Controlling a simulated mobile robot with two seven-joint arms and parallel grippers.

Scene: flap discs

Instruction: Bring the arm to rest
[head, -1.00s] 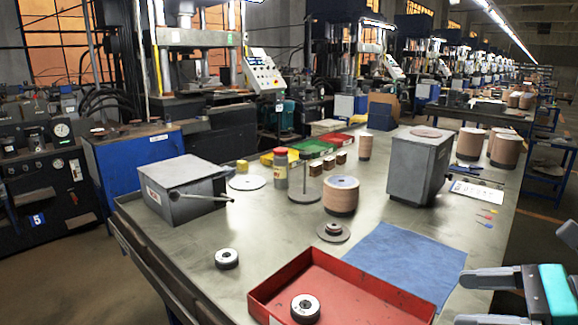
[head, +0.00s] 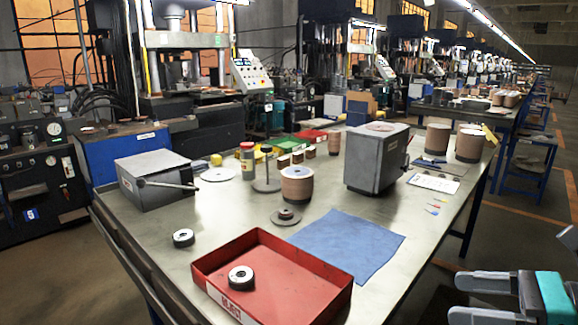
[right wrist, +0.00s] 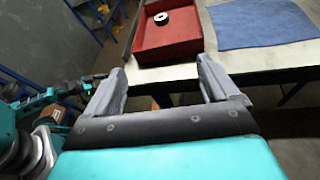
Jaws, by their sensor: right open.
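My right gripper (head: 470,299) is at the lower right of the head view, off the table's right edge. Its two grey fingers are apart with nothing between them. In the right wrist view the open fingers (right wrist: 162,85) point toward the table's edge, with a red tray (right wrist: 168,42) ahead of them. My left gripper is not in view.
The red tray (head: 318,285) holds one grey-rimmed disc (head: 241,278). A blue cloth (head: 348,247) lies beside it. Another ring-shaped disc (head: 183,238), a grey box (head: 155,180) with a lever and a grey case (head: 376,160) stand on the metal table (head: 225,215).

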